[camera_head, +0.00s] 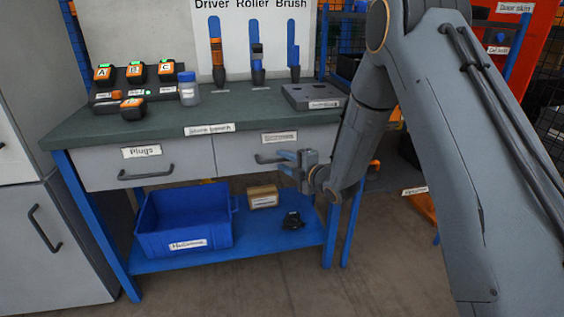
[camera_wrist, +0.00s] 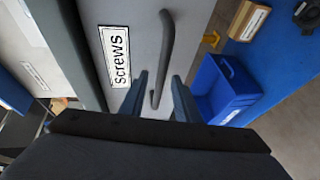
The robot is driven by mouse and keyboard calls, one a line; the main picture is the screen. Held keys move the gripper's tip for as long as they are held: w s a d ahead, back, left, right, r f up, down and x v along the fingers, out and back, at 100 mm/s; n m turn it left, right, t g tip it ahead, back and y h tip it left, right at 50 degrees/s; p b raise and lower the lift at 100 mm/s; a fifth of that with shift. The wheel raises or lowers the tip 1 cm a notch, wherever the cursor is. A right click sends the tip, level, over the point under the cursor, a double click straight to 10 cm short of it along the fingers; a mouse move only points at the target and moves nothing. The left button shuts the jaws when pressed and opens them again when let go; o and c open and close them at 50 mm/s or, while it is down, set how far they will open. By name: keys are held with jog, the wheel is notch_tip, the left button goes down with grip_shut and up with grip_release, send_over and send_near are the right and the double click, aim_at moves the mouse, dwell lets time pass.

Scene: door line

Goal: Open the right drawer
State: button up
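The right drawer (camera_head: 235,150) is in the bench front and looks shut, flush with the left drawer. Its label reads "Screws" (camera_wrist: 115,56) in the wrist view. Its dark bar handle (camera_head: 262,160) is partly hidden by my gripper in the head view. My gripper (camera_head: 284,162) is open in front of the drawer, at the handle's right part. In the wrist view, the handle (camera_wrist: 168,45) runs down between the two fingertips of my gripper (camera_wrist: 158,82). I cannot tell whether either finger touches it.
The left drawer (camera_head: 100,166), labelled "Plugs", is shut. Below, a blue bin (camera_head: 185,222), a small cardboard box (camera_head: 263,197) and a dark part (camera_head: 292,221) stand on the blue shelf (camera_head: 270,245). A bottle (camera_head: 188,90) and a grey plate (camera_head: 312,96) are on the bench top.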

jog(key=shift+w+a+f, duration=0.15)
jog(key=shift+w+a, duration=0.3)
jog(key=shift+w, duration=0.1)
grip_shut()
